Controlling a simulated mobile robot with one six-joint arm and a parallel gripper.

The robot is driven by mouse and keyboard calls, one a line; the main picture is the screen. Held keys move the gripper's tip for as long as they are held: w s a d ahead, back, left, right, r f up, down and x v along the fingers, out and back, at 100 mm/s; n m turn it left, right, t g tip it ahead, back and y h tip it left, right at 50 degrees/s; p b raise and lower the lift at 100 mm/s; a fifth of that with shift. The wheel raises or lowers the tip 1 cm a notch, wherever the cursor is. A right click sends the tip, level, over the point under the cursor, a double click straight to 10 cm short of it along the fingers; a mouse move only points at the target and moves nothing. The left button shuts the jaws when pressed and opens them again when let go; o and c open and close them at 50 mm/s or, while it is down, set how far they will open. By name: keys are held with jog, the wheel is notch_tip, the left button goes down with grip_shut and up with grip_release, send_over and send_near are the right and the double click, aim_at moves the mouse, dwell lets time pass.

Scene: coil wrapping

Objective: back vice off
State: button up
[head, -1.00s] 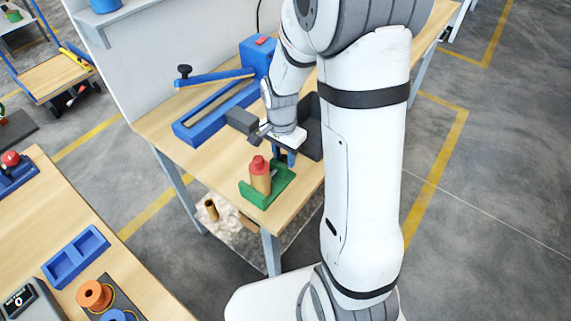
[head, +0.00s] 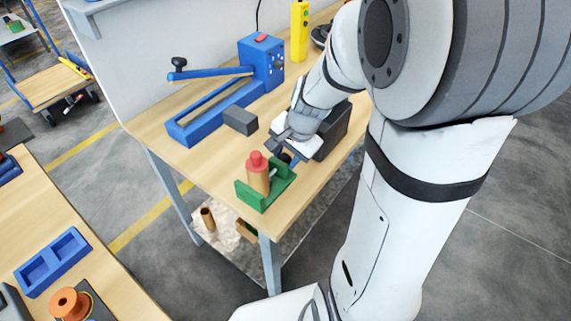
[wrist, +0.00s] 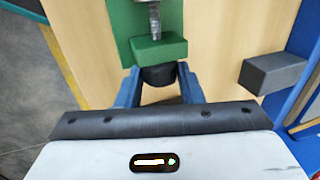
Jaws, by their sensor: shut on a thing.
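The green vice (head: 258,201) stands near the front edge of the bench. An upright tan cylinder with a red top (head: 256,166) stands in it. In the wrist view the vice's metal screw (wrist: 155,20) runs through a green end block (wrist: 160,49), with a black knob (wrist: 158,77) behind it. My gripper (head: 287,155) is at the knob end of the vice. In the wrist view its blue fingers lie on both sides of the knob, shut on it. The cylinder is out of the wrist view.
A grey block (head: 240,120) lies on the bench close to my gripper. A dark bin (head: 333,131) stands just behind it. A long blue lever tool (head: 213,112) lies at the back left. The bench's front left is clear. A blue two-pocket tray (head: 52,262) sits on the nearer table.

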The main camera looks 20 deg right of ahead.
jog(key=f+b, duration=0.1)
jog(key=b, duration=0.1)
jog(key=shift+b, duration=0.3)
jog(key=t+y+b, duration=0.1)
jog(key=b, duration=0.3)
jog(key=t+b, duration=0.1)
jog(key=b, duration=0.3)
jog(key=shift+s+d+f+y+b, duration=0.1)
jog(key=shift+s+d+y+b, duration=0.1)
jog(key=shift+s+y+b, duration=0.15)
jog(key=shift+t+b, duration=0.35)
jog(key=shift+t, duration=0.05)
jog(key=shift+r+y, duration=0.25)
jog(key=shift+r, duration=0.1)
